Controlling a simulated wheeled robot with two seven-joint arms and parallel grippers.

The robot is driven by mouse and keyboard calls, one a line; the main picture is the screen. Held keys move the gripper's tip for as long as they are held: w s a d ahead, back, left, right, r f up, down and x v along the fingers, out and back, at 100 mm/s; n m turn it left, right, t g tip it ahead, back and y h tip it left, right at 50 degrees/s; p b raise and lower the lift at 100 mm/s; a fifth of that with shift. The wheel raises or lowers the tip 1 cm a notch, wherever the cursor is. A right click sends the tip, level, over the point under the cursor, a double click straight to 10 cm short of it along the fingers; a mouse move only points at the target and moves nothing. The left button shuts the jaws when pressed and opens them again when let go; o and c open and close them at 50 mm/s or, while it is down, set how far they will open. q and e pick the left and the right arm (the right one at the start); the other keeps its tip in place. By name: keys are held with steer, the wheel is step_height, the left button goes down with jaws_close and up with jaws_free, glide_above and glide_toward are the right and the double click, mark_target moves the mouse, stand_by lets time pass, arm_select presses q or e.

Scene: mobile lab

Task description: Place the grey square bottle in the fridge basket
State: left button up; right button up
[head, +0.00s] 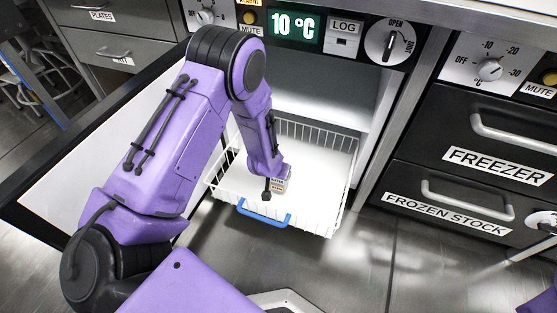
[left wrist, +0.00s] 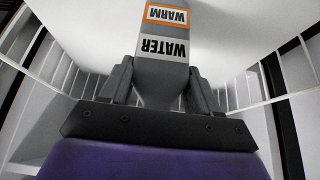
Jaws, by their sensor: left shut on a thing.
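The grey square bottle (left wrist: 163,75) shows in the left wrist view, with a WATER label and an orange-edged WARM label. My left gripper (left wrist: 160,78) is shut on it, one finger on each side. The white wire fridge basket (head: 228,196) has a blue front handle and is pulled out of the open fridge. I cannot tell whether the bottle touches the basket floor. My right gripper is not in view.
The open fridge door (head: 90,150) stands at the left behind my left arm. The fridge panel (head: 340,35) reads 10 °C above the opening. Freezer drawers (head: 475,140) are shut at the right. The basket's floor around the bottle looks clear.

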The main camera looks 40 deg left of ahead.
arm_select(q)
steer(key=shift+f, duration=0.8)
steer(key=shift+r, duration=0.25)
steer(key=o, duration=1.5)
steer(key=shift+f, duration=0.15)
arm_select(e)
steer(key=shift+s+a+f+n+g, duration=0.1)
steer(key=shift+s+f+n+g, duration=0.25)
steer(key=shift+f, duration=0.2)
